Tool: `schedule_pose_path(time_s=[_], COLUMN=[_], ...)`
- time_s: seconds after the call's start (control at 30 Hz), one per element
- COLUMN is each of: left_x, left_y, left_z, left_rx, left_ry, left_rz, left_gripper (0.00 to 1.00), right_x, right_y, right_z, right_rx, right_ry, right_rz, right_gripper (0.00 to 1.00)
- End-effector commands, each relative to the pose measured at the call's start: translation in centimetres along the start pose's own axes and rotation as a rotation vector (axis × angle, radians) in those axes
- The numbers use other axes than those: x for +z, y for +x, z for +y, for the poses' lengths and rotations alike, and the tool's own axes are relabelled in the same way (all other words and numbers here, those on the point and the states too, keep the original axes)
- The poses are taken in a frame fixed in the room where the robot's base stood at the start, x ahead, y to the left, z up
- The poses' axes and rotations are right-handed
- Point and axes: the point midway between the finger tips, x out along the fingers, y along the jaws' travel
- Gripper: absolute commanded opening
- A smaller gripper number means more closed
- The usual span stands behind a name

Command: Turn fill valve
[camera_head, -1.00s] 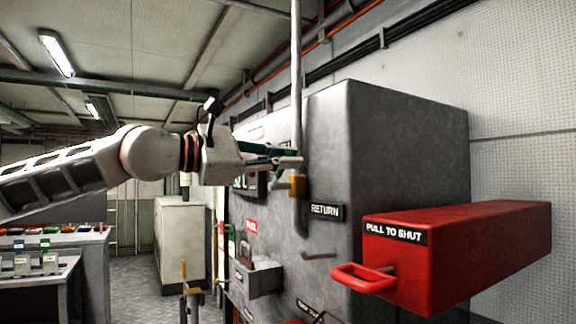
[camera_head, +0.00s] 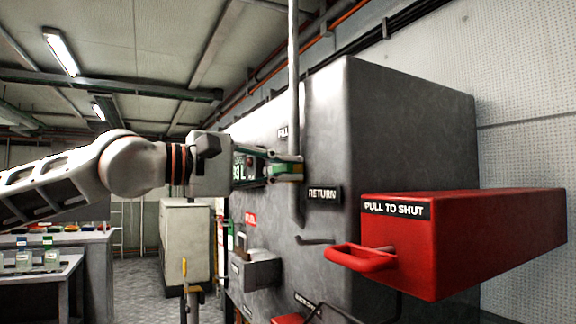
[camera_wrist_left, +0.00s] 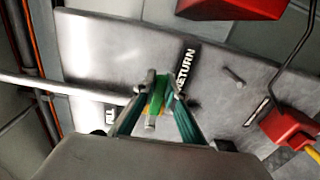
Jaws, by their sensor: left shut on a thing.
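My left gripper (camera_head: 285,171) reaches in from the left to the vertical grey pipe (camera_head: 294,80) on the face of the grey tank (camera_head: 405,125). It is shut on a small valve handle at the pipe, which I take as the fill valve. In the left wrist view the gripper (camera_wrist_left: 158,100) has a green piece with an orange edge (camera_wrist_left: 155,106) between its fingertips. The fingers hide part of the handle, so its exact turn is unclear. A RETURN label (camera_head: 322,194) is just below right, and a partly hidden label (camera_head: 283,132) is above left. My right gripper is not in view.
A red box (camera_head: 480,235) marked PULL TO SHUT, with a red loop handle (camera_head: 360,258), juts out at the right. A grey bracket box (camera_head: 258,271) and a small peg (camera_head: 315,240) stick out below. A bench with bottles (camera_head: 45,285) stands at left.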

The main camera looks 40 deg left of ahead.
Motion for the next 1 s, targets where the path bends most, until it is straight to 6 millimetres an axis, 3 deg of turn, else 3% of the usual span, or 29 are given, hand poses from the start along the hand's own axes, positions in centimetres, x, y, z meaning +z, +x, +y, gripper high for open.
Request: schedule_pose_path(time_s=[0.57,0.6,0.67,1.0], left_x=[-0.04,-0.04,-0.04,-0.02], left_y=[0.04,0.04,0.04,-0.02], left_z=[-0.42,-0.43,-0.43,-0.31], left_rx=[-0.002,-0.002,-0.002,0.000], left_ry=[0.040,0.040,0.040,0.038], left_rz=[0.000,0.000,0.000,0.000], left_gripper=[0.00,0.14,0.29,0.29], right_x=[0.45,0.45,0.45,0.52], right_y=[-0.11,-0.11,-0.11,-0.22], right_z=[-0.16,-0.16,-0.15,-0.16], right_rx=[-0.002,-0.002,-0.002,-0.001], right_ry=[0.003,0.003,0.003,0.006], right_rz=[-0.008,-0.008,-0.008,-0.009], right_gripper=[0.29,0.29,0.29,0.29])
